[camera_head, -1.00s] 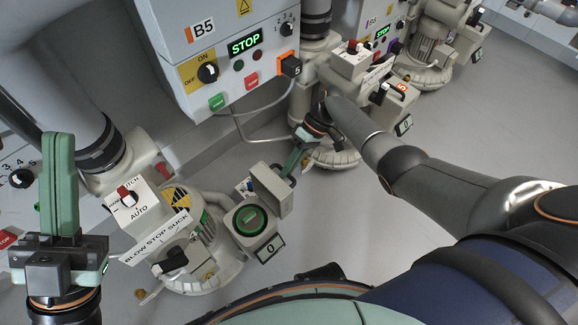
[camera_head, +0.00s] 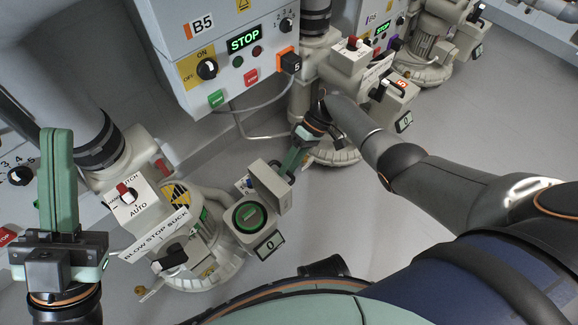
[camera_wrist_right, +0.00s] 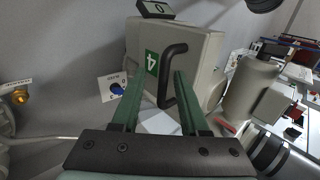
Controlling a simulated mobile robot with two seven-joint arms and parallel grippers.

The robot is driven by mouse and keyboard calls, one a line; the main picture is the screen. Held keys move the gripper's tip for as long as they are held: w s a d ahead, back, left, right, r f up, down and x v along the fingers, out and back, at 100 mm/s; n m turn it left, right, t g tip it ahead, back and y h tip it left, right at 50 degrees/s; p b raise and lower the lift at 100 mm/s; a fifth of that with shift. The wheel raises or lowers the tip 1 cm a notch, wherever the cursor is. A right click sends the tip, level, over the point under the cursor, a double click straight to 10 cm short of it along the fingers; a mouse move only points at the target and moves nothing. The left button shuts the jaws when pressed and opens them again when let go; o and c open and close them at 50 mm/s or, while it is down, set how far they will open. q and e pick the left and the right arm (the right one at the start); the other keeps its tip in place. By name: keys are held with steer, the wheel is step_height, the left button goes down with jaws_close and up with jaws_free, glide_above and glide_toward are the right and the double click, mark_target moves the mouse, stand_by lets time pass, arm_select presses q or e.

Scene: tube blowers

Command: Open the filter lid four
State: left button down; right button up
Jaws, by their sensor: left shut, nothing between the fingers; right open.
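Filter lid four (camera_head: 270,184) stands raised and tilted up on its cream filter box. The round filter opening with a green ring (camera_head: 249,217) is exposed in front of it. In the right wrist view the lid (camera_wrist_right: 203,62) shows a green label with a 4 and a black bent handle (camera_wrist_right: 168,72). My right gripper (camera_head: 291,165) is behind the lid. In the wrist view its green fingers (camera_wrist_right: 155,74) are apart, with the handle between or just beyond them; contact is unclear. My left gripper (camera_head: 56,132) is shut and empty, pointing up at the far left.
Panel B5 (camera_head: 222,62) and its cable are above the blower. The blower's mode switch (camera_head: 126,194) and black lever (camera_head: 171,257) are left of the box. Another blower unit (camera_head: 357,58) stands behind my right arm. Bare floor lies right of the box.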

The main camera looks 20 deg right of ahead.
steer(key=p+v, duration=0.2)
steer(key=v, duration=1)
steer(key=shift+r+p, duration=0.2)
steer(key=shift+p, duration=0.15)
